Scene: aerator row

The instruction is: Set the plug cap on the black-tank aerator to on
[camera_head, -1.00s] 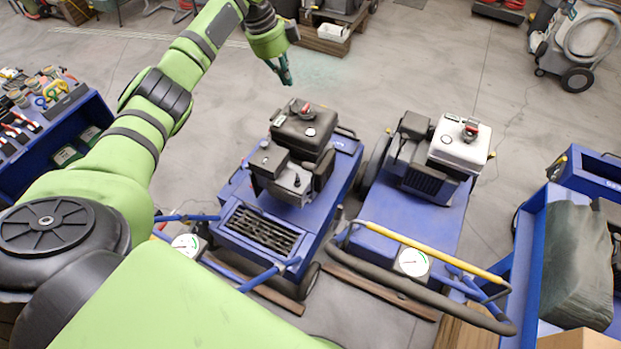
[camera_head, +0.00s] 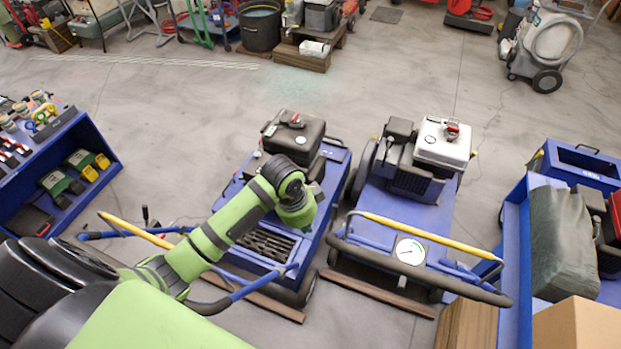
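The black-tank aerator (camera_head: 298,137) is the left of two blue wheeled machines, with a black tank on its engine. A red-and-grey part sits on top of the tank. My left arm reaches across its handle and deck from the lower left. My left gripper (camera_head: 316,192) is at the near side of the engine, mostly hidden behind my own wrist. I cannot tell whether its fingers are open or touching anything. The plug cap and the lower engine front are hidden behind my wrist. My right gripper is out of view.
A white-tank aerator (camera_head: 443,142) stands close to the right, its handle and gauge (camera_head: 409,251) facing me. A blue tool bench (camera_head: 62,165) is at the left. A blue cart with a grey-green block (camera_head: 562,240) and a cardboard box (camera_head: 578,328) are at the right. Open floor lies behind.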

